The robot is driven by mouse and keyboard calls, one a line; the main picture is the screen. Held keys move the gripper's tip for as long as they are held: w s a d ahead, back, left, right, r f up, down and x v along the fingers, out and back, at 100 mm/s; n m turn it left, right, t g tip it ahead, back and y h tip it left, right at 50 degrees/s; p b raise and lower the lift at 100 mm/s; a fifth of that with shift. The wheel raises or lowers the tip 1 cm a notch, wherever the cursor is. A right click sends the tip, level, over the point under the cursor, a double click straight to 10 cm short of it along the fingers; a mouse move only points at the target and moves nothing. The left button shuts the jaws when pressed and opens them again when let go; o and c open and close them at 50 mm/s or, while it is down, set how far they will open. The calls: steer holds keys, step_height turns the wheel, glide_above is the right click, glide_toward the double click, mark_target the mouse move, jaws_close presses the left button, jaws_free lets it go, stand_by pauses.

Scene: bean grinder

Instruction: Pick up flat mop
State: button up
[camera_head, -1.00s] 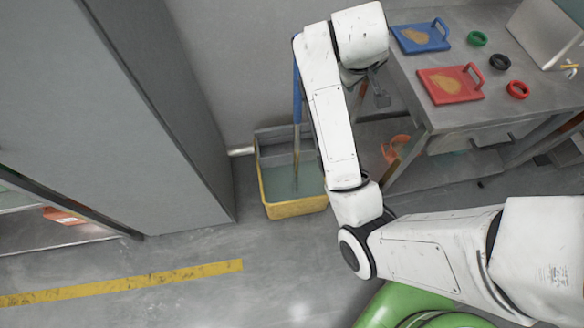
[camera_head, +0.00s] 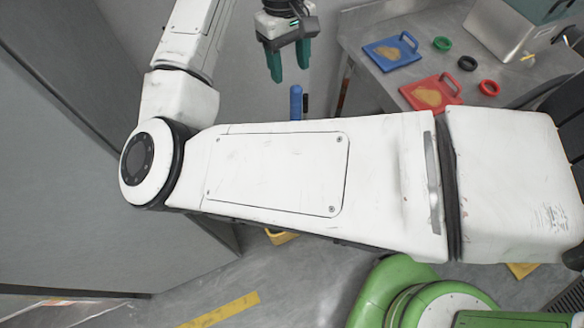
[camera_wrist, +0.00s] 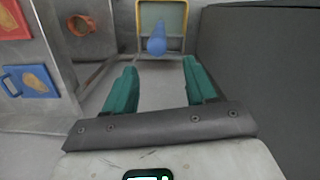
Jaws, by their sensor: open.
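The flat mop shows as a blue handle end (camera_head: 296,102) in the head view, close below my gripper. In the wrist view the blue handle (camera_wrist: 157,44) points toward the camera, beyond the fingertips and roughly between them. My gripper (camera_head: 289,74) is open, with two green fingers spread and nothing between them; it also shows in the wrist view (camera_wrist: 160,70). In the head view my arm hides most of the bucket (camera_head: 281,238) and the lower mop. The mop head cannot be made out.
A metal table (camera_head: 382,96) stands to the right, with a blue board (camera_head: 391,53), a red board (camera_head: 430,93) and several small rings. A tall grey cabinet (camera_head: 50,150) fills the left. An orange object (camera_wrist: 82,24) lies under the table.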

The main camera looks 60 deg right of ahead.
mark_target(296, 101)
steer(key=shift+s+a+f+p, duration=0.1)
steer(key=shift+s+f+p, duration=0.2)
steer(key=shift+f, duration=1.25)
steer(key=shift+s+a+f+p, duration=0.15)
steer(key=shift+s+f, duration=0.2)
steer(key=shift+f, duration=1.2)
steer(key=shift+s+a+f+p, duration=0.1)
steer(key=shift+s+f+p, duration=0.2)
steer(key=shift+f, duration=1.25)
jaws_close()
